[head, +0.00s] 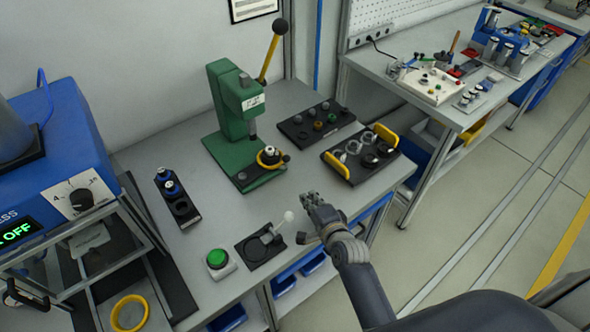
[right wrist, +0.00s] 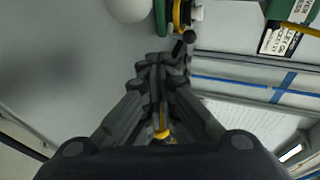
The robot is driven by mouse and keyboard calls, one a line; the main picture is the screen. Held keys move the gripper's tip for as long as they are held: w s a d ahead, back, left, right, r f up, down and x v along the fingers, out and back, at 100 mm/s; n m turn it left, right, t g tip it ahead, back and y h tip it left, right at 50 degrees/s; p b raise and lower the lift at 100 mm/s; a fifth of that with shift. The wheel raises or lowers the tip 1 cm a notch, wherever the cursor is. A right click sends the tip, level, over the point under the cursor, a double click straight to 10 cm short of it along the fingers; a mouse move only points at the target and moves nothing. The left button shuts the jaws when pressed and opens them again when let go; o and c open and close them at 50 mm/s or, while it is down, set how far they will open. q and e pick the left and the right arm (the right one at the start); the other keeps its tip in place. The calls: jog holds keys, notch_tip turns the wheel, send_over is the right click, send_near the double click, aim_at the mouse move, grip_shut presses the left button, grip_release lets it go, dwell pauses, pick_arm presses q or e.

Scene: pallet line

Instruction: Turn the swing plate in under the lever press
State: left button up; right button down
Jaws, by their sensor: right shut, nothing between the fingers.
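The green lever press (head: 225,95) stands at the back of the bench, its yellow lever (head: 270,58) raised. The swing plate (head: 268,157) has a yellow rim and a small black knob (head: 285,158). It sits low on the press base, to the right and front of the ram (head: 252,130), not directly below it. My right gripper (head: 311,202) is shut and empty, apart from the plate, nearer the bench's front right edge. In the right wrist view, the fingertips (right wrist: 161,68) point toward the plate's yellow rim (right wrist: 178,14) and knob (right wrist: 188,37). My left gripper is not in view.
A black fixture with a white ball lever (head: 288,216) stands just left of my right gripper. A green button box (head: 217,260) is further left. A tray with yellow handles (head: 345,150) and a dark parts tray (head: 318,123) lie right of the press.

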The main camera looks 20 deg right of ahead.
jog(key=shift+w+d+r+m, duration=0.1)
jog(key=shift+w+m, duration=0.25)
jog(key=shift+m, duration=0.05)
jog(key=shift+w+b, duration=0.2)
jog(key=shift+b, duration=0.1)
jog(key=b+x, duration=0.3)
jog(key=x, duration=0.1)
jog(key=b+x, duration=0.3)
jog(key=x, duration=0.1)
jog(key=b+x, duration=0.4)
jog(key=shift+w+d+r, duration=0.15)
jog(key=shift+w+r, duration=0.05)
jog(key=shift+r, duration=0.15)
jog(key=shift+w+r+b, duration=0.1)
jog(key=shift+w+b, duration=0.25)
jog(key=shift+w, duration=0.3)
jog(key=shift+w, duration=0.15)
